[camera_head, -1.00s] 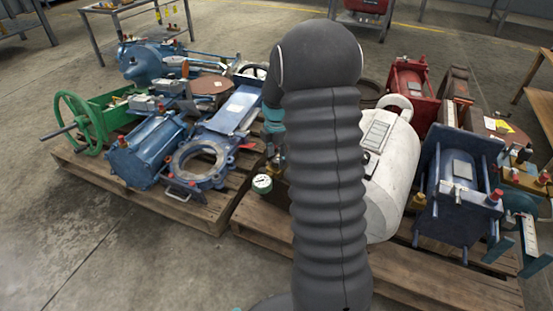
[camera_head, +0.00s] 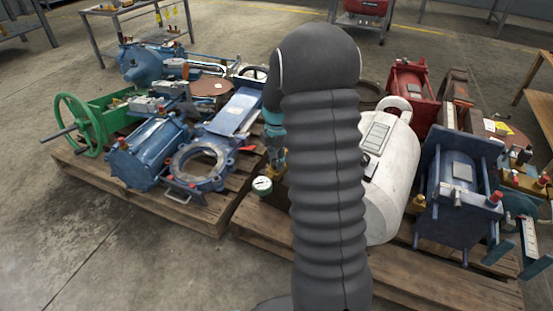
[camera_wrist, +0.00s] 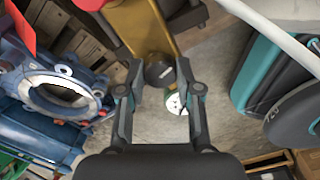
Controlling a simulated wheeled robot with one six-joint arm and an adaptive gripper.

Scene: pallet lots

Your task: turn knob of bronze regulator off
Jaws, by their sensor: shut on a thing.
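The bronze regulator (camera_wrist: 140,24) shows in the wrist view as a gold-coloured body with a black round knob (camera_wrist: 158,72) at its near end. A white-faced gauge (camera_wrist: 175,103) sits just below the knob; it also shows in the head view (camera_head: 262,184). My gripper (camera_wrist: 158,80) is shut on the knob, one finger on either side of it. In the head view my gripper (camera_head: 277,158) is beside the gauge, and my arm hides most of the regulator.
A white tank (camera_head: 392,185) stands right of my arm on the wooden pallet (camera_head: 262,222). A blue flanged valve (camera_head: 190,180) and a green handwheel (camera_head: 80,125) are on the left pallet. A blue framed cylinder (camera_head: 457,205) stands at right. Open floor lies at front left.

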